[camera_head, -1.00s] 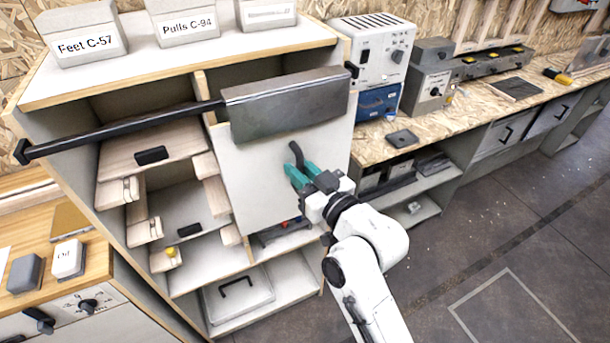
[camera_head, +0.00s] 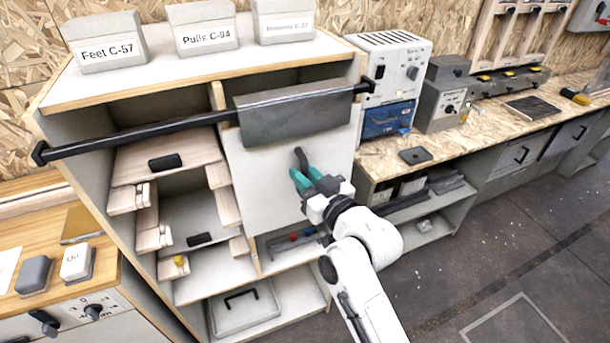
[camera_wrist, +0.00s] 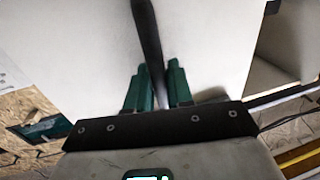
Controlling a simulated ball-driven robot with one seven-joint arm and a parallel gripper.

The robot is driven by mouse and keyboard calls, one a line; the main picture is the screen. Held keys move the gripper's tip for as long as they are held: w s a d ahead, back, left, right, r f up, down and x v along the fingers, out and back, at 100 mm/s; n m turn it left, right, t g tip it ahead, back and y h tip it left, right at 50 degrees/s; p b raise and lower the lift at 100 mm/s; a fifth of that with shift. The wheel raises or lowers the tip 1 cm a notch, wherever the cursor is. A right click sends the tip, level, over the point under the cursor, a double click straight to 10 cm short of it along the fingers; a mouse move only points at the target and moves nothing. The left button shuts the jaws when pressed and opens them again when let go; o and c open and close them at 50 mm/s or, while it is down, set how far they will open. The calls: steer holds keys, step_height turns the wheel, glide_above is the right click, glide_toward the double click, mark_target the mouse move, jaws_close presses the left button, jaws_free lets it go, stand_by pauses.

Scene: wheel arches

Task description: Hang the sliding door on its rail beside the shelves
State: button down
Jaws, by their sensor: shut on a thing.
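The sliding door is a pale flat panel (camera_head: 265,180) with a grey metal strip (camera_head: 293,115) along its top and a dark handle (camera_head: 301,160). It stands upright in front of the shelves' right part. The black rail (camera_head: 140,137) runs across the shelf front; its middle is hidden behind the metal strip and its right end shows past it. I cannot tell whether the strip rests on the rail. My gripper (camera_head: 307,179) has teal fingers shut on the handle. In the wrist view the handle (camera_wrist: 147,40) runs between the fingers, with the pale panel (camera_wrist: 200,50) behind.
The shelf unit (camera_head: 110,95) has label blocks (camera_head: 207,27) on top and open drawers (camera_head: 165,160) at left. A workbench (camera_head: 460,140) with instruments (camera_head: 391,65) stands at right. A wooden counter (camera_head: 70,255) is at lower left. Open floor (camera_head: 480,275) lies at lower right.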

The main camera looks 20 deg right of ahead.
steer(key=c, duration=0.9)
jaws_free()
steer(key=shift+f, duration=0.1)
steer(key=shift+s, duration=0.1)
